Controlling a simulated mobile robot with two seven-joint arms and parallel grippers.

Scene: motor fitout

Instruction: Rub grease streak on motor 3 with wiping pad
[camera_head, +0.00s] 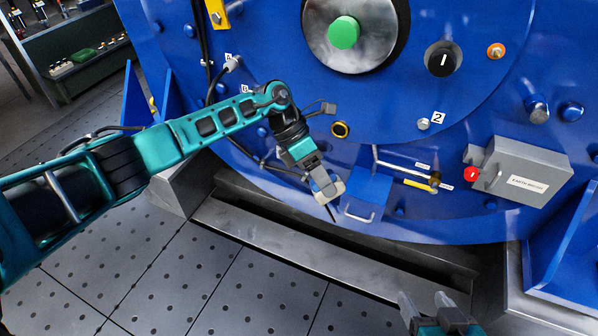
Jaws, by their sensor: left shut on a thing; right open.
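My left gripper (318,179) reaches in from the left and is shut on a small pale grey piece, which looks like the wiping pad (329,190). It is at the lower front of the large blue motor housing (300,120), just left of a blue box with a handle. Whether the pad touches the housing cannot be told. My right gripper (425,308) is open and empty at the bottom edge, low in front of the housing. I cannot make out a grease streak for certain, and no motor number 3 is readable.
The blue box (367,195), a yellow-handled lever (420,185) and a grey box with a red knob (525,170) stick out from the housing. Dark cables (262,162) hang near my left wrist. A metal ledge (285,243) runs below. Perforated floor (200,275) is clear.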

